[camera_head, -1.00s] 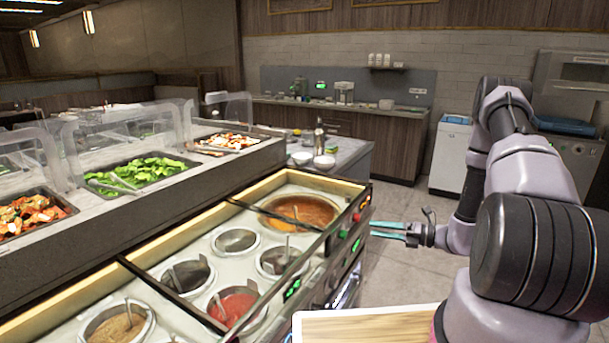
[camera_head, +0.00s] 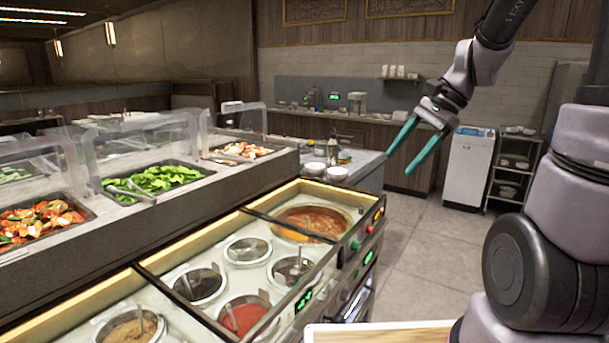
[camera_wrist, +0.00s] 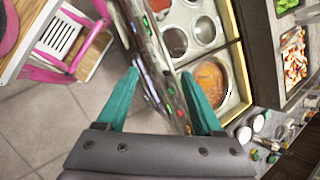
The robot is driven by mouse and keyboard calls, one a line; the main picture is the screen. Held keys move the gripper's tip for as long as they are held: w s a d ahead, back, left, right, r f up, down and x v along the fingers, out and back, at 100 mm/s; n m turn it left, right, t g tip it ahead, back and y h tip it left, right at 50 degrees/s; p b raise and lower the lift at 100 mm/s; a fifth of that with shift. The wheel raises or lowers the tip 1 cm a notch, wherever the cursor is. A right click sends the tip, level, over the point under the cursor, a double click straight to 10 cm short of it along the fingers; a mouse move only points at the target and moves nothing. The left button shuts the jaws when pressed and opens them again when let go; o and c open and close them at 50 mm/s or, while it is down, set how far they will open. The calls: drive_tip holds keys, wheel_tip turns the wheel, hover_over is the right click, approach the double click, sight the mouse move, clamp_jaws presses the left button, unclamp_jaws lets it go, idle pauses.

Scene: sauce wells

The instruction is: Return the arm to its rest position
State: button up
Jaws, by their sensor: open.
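My gripper (camera_head: 412,150) has teal fingers and hangs in the air at the upper right of the head view, pointing down and to the left. It is open and empty, apart from everything around it. In the wrist view its two teal fingers (camera_wrist: 166,100) are spread apart with nothing held between them. Beyond them lie the floor and the front of the sauce counter (camera_head: 150,270). The counter is to the left of and below my gripper in the head view.
The counter holds an orange-brown sauce well (camera_head: 312,221), a red sauce well (camera_head: 243,318) and other lidded wells. Food trays, one with green vegetables (camera_head: 160,180), stand behind glass guards. A white cabinet (camera_head: 467,168) stands at the back. The tiled floor (camera_head: 420,250) is clear.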

drive_tip(key=s+d+r+n+t+h, duration=0.3)
drive_tip(key=s+r+n+t, duration=0.3)
drive_tip(key=s+r, duration=0.3)
drive_tip(key=shift+r+n+h, duration=0.65)
drive_tip(key=shift+n+h, duration=0.05)
drive_tip(key=shift+n, duration=0.2)
idle(0.6)
